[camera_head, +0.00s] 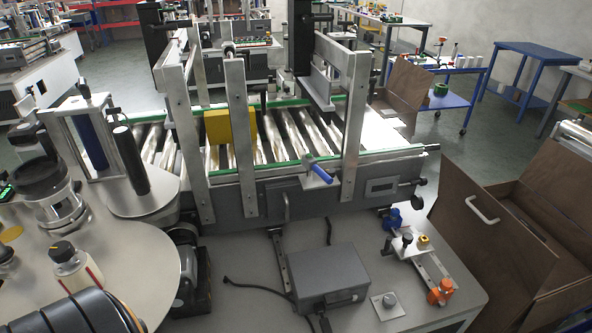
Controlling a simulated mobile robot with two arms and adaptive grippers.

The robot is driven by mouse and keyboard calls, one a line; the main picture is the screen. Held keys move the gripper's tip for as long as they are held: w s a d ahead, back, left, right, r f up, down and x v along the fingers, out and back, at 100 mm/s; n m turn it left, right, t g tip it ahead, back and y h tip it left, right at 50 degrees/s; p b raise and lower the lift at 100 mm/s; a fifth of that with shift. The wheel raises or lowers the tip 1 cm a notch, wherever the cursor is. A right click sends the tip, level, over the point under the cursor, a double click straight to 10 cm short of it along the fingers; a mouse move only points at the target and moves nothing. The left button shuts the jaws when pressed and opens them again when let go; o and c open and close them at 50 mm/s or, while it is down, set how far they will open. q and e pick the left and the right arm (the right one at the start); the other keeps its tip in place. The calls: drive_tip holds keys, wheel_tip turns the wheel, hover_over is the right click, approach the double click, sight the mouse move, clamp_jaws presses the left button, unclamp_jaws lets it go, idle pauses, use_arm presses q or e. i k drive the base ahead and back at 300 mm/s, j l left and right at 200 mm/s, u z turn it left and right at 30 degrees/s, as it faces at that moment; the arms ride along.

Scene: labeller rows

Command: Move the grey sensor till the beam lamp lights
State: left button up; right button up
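No gripper of mine can be made out in the head view. A small rail (432,268) lies on the grey bench at the lower right. A light-coloured carriage with a black knob (407,238) and a small yellow block (424,240) sits at its far end. A blue fitting (393,219) is beyond it, and an orange fitting (440,291) is at the near end. A small grey round part (389,299) stands on a pale square plate left of the rail. I cannot tell which part is the grey sensor or the beam lamp; no lit lamp is discernible.
A grey box (328,272) with a black cable stands on the bench. Behind is a roller conveyor (300,135) with metal uprights, a yellow block (231,126) and a blue-handled lever (320,173). A round table (130,240) is at left. A brown open case (490,235) stands right.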

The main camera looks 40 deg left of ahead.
sight(308, 160)
drive_tip(key=u, duration=1)
